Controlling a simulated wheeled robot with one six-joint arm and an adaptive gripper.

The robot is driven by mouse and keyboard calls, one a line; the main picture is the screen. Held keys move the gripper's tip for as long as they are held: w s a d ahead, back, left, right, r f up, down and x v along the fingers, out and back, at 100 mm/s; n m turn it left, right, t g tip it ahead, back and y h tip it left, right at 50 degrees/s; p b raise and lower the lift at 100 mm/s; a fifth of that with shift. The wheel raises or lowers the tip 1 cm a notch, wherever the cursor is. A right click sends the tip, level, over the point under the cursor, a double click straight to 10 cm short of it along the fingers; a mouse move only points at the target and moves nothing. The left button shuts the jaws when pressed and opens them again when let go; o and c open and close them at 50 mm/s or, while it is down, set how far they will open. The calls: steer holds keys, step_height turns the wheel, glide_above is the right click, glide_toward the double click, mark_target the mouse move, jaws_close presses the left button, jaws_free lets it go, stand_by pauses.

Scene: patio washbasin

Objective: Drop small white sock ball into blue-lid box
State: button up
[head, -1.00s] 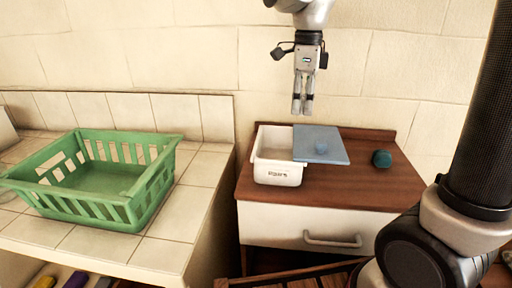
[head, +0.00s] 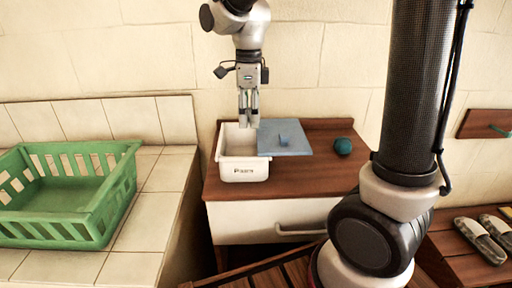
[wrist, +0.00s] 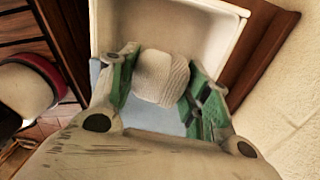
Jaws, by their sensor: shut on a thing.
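My gripper (head: 249,124) points down just above the white box (head: 243,172), near the edge between its open left part and its lid. In the wrist view the green-padded fingers are shut on the small white sock ball (wrist: 161,77), a ribbed rounded bundle. In the head view the fingers hide the ball. The blue lid (head: 290,141) lies over the right side of the box and beyond it. The open box interior (wrist: 165,25) shows above the ball in the wrist view, with a strip of blue lid (wrist: 155,115) below it.
The box stands on a wooden-topped cabinet (head: 325,178) against the tiled wall. A dark teal ball (head: 343,146) lies right of the lid. A green basket (head: 70,195) sits on the tiled counter at left. Shoes (head: 480,240) rest on a wooden rack at right.

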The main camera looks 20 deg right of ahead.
steer(key=o, duration=1)
step_height(320, 180, up, 12)
